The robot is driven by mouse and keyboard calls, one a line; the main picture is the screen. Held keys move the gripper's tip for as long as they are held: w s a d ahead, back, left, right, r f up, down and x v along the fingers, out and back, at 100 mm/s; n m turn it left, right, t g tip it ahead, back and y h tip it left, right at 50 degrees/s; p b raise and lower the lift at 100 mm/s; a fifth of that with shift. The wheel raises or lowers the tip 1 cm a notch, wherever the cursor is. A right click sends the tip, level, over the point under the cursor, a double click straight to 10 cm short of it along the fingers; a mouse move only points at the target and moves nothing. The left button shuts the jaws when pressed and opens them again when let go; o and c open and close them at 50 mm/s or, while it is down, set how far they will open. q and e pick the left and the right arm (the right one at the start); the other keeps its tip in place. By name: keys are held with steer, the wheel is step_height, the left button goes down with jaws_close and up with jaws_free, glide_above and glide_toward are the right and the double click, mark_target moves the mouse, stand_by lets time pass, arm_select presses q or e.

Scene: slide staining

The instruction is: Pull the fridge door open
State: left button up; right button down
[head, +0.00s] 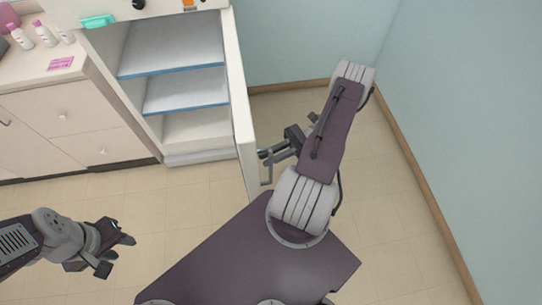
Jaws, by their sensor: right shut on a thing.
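The fridge (198,158) stands at the top middle with its inside showing. Its white door (241,115) is swung wide open, standing out from the right side of the fridge toward me. The grey door handle (267,181) is on the right, outer face of the door. My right gripper (268,157) is shut on the handle, and its arm reaches in from the right of the door. My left gripper (117,256) is open and empty above the floor at the lower left, apart from the fridge.
Fridge shelves (185,91) with blue front edges look empty. A cabinet (62,115) with drawers stands left of the fridge, with bottles (44,34) and a pink label (61,63) on top. A blue wall (460,120) bounds the right. Floor (195,205) before the fridge is clear.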

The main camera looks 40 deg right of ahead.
steer(key=shift+d, duration=0.1)
steer(key=c, duration=1.7)
jaws_free()
steer(key=b+v, duration=0.3)
steer(key=v, duration=0.6)
